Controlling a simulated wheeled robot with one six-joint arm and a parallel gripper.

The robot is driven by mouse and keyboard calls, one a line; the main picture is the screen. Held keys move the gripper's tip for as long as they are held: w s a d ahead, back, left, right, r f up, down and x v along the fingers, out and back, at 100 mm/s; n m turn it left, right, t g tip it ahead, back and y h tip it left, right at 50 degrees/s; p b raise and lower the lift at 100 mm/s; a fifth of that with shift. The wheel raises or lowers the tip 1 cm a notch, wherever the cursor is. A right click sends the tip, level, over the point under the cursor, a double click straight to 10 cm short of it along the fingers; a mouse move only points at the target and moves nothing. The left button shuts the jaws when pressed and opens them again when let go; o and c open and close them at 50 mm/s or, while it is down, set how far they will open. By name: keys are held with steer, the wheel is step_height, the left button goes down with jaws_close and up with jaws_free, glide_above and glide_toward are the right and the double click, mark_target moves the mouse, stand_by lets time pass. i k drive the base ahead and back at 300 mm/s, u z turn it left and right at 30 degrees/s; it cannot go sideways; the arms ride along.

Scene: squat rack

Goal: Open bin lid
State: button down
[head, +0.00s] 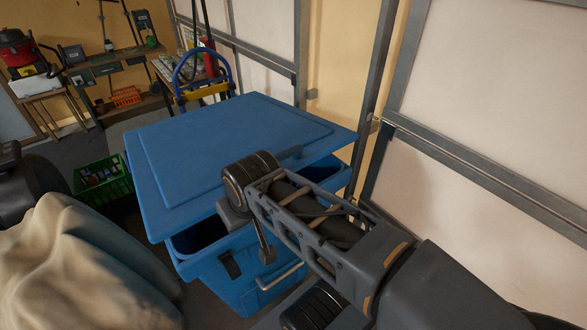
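The blue bin lid (215,140) is a wide flat panel with a raised centre. It sits apart from the rim of the blue bin (255,272) along the near side, with dark gaps into the bin at the near left and the right. My arm reaches in from the lower right, across the lid's near edge. A slim dark part at its end, which looks like my gripper (265,249), hangs in front of the bin just below the lid. The arm covers part of the lid edge, and the fingers cannot be made out clearly. A pale bar handle (280,277) shows on the bin's front.
A cloth-covered bulky form (75,270) stands close at the left front. A green crate (103,183) is on the floor behind it. A blue-and-yellow hand truck (203,85) stands behind the bin. Framed wall panels (480,120) rise close on the right.

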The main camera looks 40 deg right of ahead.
mark_target(176, 163)
steer(key=z, duration=1.2)
steer(key=k, duration=0.7)
steer(key=u, duration=0.85)
